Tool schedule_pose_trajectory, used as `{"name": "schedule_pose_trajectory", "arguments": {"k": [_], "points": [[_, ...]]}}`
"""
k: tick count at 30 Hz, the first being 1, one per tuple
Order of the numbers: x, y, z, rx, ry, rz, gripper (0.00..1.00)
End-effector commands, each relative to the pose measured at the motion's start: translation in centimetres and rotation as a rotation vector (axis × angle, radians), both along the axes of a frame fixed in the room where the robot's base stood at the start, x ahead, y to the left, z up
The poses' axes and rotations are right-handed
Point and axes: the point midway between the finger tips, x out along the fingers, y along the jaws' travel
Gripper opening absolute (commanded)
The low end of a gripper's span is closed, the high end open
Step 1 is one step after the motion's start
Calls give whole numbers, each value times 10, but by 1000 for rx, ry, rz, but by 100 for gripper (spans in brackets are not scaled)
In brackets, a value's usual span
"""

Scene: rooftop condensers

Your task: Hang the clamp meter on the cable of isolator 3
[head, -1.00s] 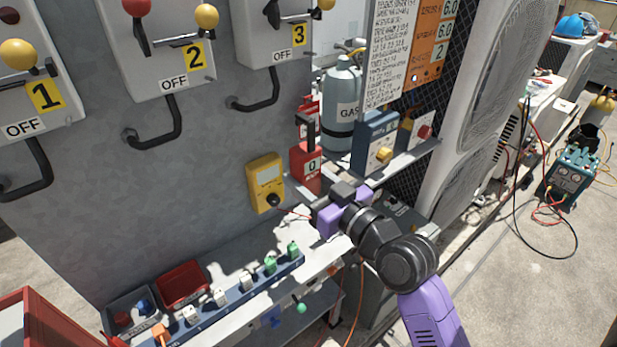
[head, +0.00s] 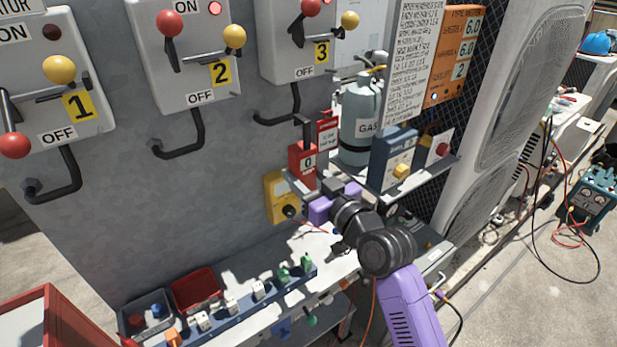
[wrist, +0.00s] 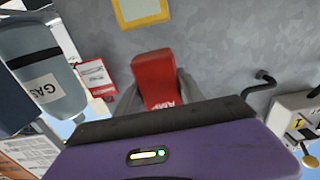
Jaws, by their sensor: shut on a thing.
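The red clamp meter (head: 303,165) is upright in my gripper, its dark clamp end up and a "0" on its face. In the wrist view the red body (wrist: 157,80) sits between the two grey fingers. My gripper (head: 302,186) is shut on it, in front of the grey panel and partly over a yellow meter. Isolator 3 (head: 287,66) is on the panel, up and left of the clamp meter. Whether the jaw is open cannot be told.
Isolators 2 (head: 197,85) and 1 (head: 50,110) hang left with similar cables. The yellow meter (head: 272,197) is behind my gripper. A gas bottle (head: 358,115), red tag (head: 327,133) and blue box (head: 385,160) stand close right. Below is a bench (head: 335,262) with small parts.

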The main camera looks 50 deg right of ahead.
Motion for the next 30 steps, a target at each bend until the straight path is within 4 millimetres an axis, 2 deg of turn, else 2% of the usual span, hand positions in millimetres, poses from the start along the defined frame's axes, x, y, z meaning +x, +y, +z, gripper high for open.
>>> {"name": "schedule_pose_trajectory", "arguments": {"k": [30], "points": [[71, -21, 1, -1, -2, 0, 0]]}}
